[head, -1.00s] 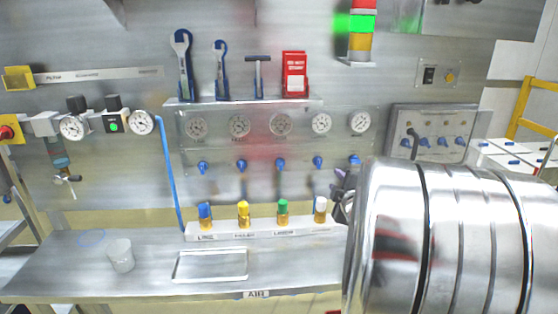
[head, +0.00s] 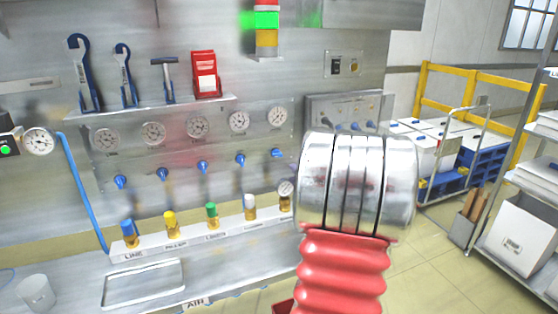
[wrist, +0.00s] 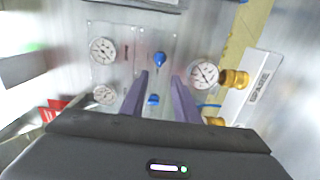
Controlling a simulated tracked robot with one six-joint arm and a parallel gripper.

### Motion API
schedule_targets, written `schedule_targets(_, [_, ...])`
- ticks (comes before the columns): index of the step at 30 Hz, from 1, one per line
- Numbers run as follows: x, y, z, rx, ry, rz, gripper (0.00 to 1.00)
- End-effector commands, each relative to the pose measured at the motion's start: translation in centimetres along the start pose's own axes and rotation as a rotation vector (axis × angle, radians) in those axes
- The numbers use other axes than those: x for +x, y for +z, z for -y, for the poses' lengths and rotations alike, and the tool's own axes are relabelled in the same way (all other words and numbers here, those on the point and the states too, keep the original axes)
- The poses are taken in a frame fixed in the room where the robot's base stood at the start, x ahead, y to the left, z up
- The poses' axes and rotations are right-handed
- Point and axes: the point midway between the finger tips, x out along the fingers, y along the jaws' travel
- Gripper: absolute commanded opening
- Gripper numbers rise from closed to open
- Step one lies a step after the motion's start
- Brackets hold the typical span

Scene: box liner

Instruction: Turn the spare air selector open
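The spare air selector is the blue knob (wrist: 159,60) on the metal panel in the wrist view, in line with the SPARE label (wrist: 260,88). In the head view it is the rightmost blue knob (head: 277,153) of the row. My gripper (wrist: 160,77) is open, its two purple fingers pointing at the panel. The knob shows just beyond the gap between the fingertips, with nothing held. Whether a finger touches it I cannot tell.
A neighbouring blue knob (wrist: 153,99) shows between the fingers. A gauge (wrist: 204,74) on a brass fitting (wrist: 235,78) stands close to the right finger.

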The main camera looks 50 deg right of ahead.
Motion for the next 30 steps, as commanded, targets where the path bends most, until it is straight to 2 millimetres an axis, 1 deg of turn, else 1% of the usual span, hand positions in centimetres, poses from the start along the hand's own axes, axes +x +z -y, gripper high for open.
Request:
schedule_targets(5, [1.9,-0.1,0.0,0.0,0.0,-0.002,0.28])
schedule_targets(24, [11.5,-0.1,0.0,0.001,0.001,-0.002,0.28])
schedule_targets(27, [12.5,-0.1,0.1,0.0,-0.001,-0.001,0.28])
schedule_targets(30, [13.1,-0.1,0.0,0.0,0.0,-0.001,0.28])
